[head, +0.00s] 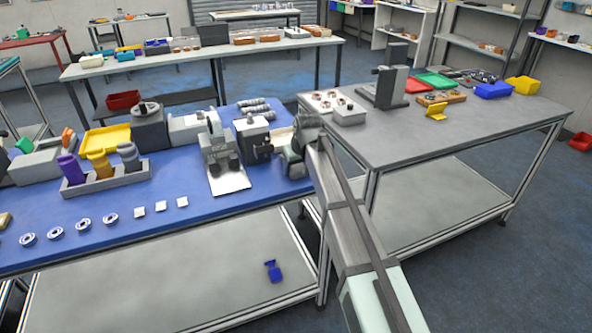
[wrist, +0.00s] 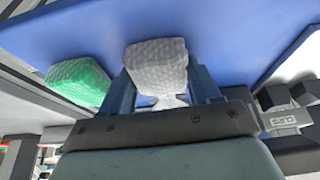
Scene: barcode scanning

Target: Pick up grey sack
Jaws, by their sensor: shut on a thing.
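The grey sack (wrist: 157,62), a pale block with a dimpled surface, is between the two fingers of my gripper (wrist: 163,82) in the wrist view. The fingers touch it on both sides. In the head view, my gripper (head: 291,157) is over the right end of the blue table, and the sack cannot be made out clearly there. A green sack (wrist: 80,82) with a similar texture is to the left in the wrist view, apart from the fingers.
The blue table (head: 190,220) holds a grey machine with a plate (head: 228,180), a dark machine (head: 252,137), and a tray of bottles (head: 105,180). A grey table (head: 450,125) stands to the right, with a stand (head: 390,88) and coloured bins. The blue table's front right is clear.

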